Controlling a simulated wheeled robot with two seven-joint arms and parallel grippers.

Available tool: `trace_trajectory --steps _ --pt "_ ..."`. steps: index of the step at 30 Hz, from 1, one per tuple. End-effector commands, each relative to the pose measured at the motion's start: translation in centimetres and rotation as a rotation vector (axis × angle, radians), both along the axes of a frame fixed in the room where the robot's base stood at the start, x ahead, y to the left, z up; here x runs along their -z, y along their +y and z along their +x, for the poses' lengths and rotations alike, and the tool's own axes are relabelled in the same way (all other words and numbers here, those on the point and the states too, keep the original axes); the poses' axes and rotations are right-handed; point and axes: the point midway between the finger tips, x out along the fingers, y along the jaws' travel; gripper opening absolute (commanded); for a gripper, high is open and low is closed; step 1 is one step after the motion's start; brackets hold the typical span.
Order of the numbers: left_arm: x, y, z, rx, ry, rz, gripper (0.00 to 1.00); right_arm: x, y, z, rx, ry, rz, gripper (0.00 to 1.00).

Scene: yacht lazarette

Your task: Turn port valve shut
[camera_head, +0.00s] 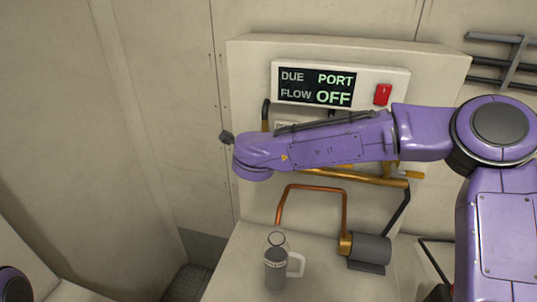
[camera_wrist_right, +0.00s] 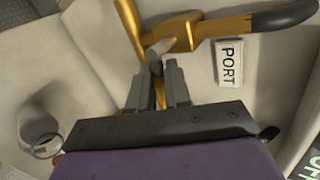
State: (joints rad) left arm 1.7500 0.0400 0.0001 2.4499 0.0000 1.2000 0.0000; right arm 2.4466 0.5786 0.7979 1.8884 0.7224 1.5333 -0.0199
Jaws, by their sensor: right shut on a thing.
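The port valve is brass with a black-sleeved lever. In the wrist view the lever (camera_wrist_right: 285,15) reaches right beside a PORT label (camera_wrist_right: 230,62). My right arm hides most of the valve there. My right gripper (camera_wrist_right: 157,68) is shut on the valve's brass part near the grey centre nut; the exact contact is partly hidden. The display (camera_head: 317,86) reads DUE PORT, FLOW OFF. My left gripper is out of view.
A red switch (camera_head: 382,94) sits right of the display. Dark rails (camera_head: 500,62) hang at upper right. Left of the panel is open.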

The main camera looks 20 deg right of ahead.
Motion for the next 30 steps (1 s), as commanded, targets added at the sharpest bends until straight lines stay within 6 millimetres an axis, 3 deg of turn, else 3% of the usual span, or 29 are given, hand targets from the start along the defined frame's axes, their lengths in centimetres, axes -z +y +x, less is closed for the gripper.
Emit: trace_trajectory --steps 12,27,28,30 --pt "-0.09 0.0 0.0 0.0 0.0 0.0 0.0 -0.4 0.13 0.09 0.0 0.099 -0.129 0.0" --pt "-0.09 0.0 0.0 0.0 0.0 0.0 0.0 -0.43 0.09 0.08 0.001 0.109 -0.142 0.0" --pt "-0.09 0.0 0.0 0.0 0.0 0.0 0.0 -0.43 0.09 0.08 0.001 0.109 -0.142 0.21" --pt "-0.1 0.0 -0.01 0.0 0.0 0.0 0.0 -0.43 0.09 0.08 0.0 0.108 -0.141 0.43"
